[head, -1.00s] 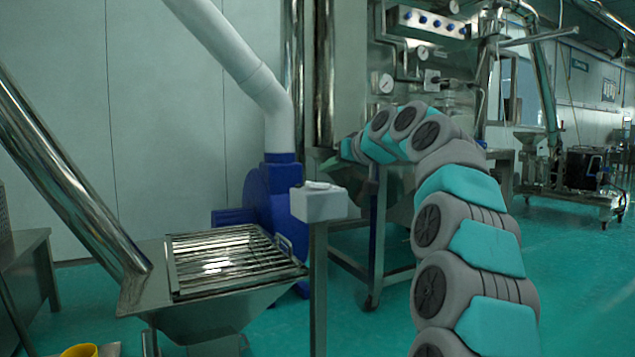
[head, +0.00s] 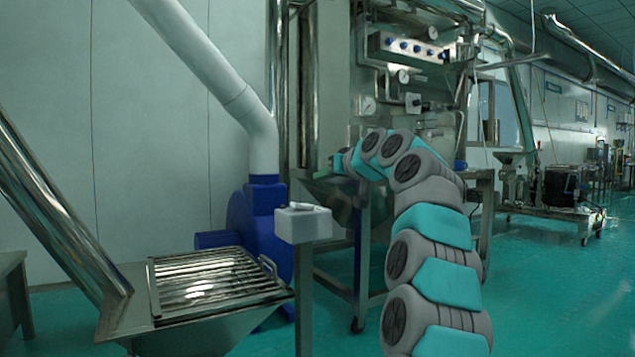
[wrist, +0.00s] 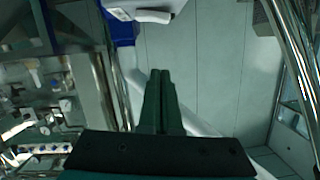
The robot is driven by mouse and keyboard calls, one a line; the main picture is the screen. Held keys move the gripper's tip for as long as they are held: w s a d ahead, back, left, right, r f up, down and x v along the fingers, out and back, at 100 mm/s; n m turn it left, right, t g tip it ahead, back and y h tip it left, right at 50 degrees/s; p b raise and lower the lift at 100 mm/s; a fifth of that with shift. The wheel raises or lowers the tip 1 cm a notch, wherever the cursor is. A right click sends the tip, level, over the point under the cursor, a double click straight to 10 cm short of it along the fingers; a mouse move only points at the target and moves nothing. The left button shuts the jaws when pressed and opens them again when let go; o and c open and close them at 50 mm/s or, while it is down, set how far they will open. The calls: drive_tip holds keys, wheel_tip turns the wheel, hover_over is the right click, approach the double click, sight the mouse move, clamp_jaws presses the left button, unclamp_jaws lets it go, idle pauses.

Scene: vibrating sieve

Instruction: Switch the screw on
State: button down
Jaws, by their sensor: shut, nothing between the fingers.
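A white switch box (head: 303,226) stands on a metal post in the middle of the head view, with a small light lever (head: 303,206) on its top. The box (wrist: 172,5) also shows at the top edge of the wrist view, partly cut off, with the lever (wrist: 152,16) at its lower edge. The screw's slanted steel tube (head: 60,215) rises to the left from the grated hopper. My gripper (wrist: 161,72) is shut and empty, its fingertips pointing toward the box and apart from it in the picture. The head view does not clearly show the fingers.
The hopper with its grate (head: 215,284) stands left of the post. A blue blower housing (head: 262,215) with a white pipe (head: 225,80) is behind the box. A steel machine with a button panel (head: 410,48) is behind my arm. Green floor is open at right.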

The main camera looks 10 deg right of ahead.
drive_tip(key=p, duration=0.3)
hover_over(302, 212)
drive_tip(key=s+d, duration=0.1)
drive_tip(key=s, duration=0.1)
drive_tip(key=shift+w+d+f, duration=0.15)
drive_tip(key=shift+d+f, duration=0.05)
drive_tip(key=shift+f, duration=0.55)
drive_tip(key=shift+w+a+f+p, duration=0.25)
drive_tip(key=shift+w+f, duration=0.1)
drive_tip(key=shift+w, duration=0.1)
drive_tip(key=shift+w+a+f+p, duration=0.2)
drive_tip(key=shift+w+f, duration=0.1)
drive_tip(key=shift+w, duration=0.15)
drive_tip(key=shift+s+a+f+b, duration=0.1)
drive_tip(key=shift+s+f+b, duration=0.05)
drive_tip(key=shift+f+b, duration=0.35)
drive_tip(key=shift+a+f+b, duration=0.2)
drive_tip(key=shift+f+b, duration=0.3)
drive_tip(key=shift+f, duration=0.65)
